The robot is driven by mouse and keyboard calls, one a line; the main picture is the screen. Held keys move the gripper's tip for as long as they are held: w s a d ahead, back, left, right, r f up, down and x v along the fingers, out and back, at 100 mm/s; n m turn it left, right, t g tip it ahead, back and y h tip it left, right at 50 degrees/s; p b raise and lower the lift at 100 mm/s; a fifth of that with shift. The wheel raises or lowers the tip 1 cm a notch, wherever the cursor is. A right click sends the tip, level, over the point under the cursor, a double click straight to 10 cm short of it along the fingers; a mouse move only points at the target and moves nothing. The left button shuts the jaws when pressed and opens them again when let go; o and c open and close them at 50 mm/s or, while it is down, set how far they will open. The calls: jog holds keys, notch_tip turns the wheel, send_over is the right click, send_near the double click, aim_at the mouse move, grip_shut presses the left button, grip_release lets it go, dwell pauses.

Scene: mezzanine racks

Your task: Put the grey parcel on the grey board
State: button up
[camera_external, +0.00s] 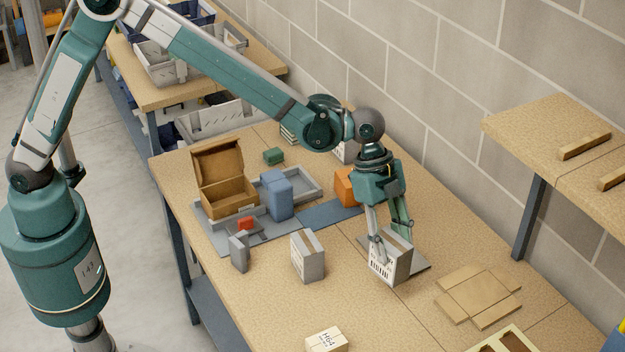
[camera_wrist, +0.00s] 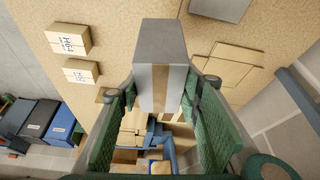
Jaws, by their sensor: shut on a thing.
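The grey parcel (camera_external: 385,265) is a box with a brown tape strip and a dark printed mark on its side. My gripper (camera_external: 393,240) is shut on it, one finger on each side. In the wrist view the parcel (camera_wrist: 175,62) sits between the green fingers of my gripper (camera_wrist: 160,98). The grey board (camera_external: 423,266) lies flat on the table beneath the parcel, its edges showing beside it. The parcel hides much of the board, and I cannot tell whether the two touch.
Another taped grey box (camera_external: 308,258) and a small grey block (camera_external: 239,252) stand to the left. A grey tray (camera_external: 312,182) holds a blue item (camera_external: 277,195). An open brown carton (camera_external: 228,198) stands beside it. A flattened carton (camera_external: 478,296) lies right; a labelled box (camera_external: 326,341) stands in front.

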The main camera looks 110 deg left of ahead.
jog(key=s+a+n, duration=0.1)
jog(key=a+n, duration=0.1)
jog(key=a, duration=1.5)
jog(key=shift+a+r+n+t+y+p, duration=0.3)
jog(key=shift+r+n+y, duration=0.05)
jog(key=shift+n+y, duration=0.05)
notch_tip(320, 180, down, 6)
jog(key=shift+f, duration=0.15)
jog(key=shift+f+p, duration=0.3)
jog(key=shift+f, duration=1.6)
jog(key=shift+f, duration=0.15)
jog(key=o, duration=0.9)
jog(key=shift+o, duration=0.9)
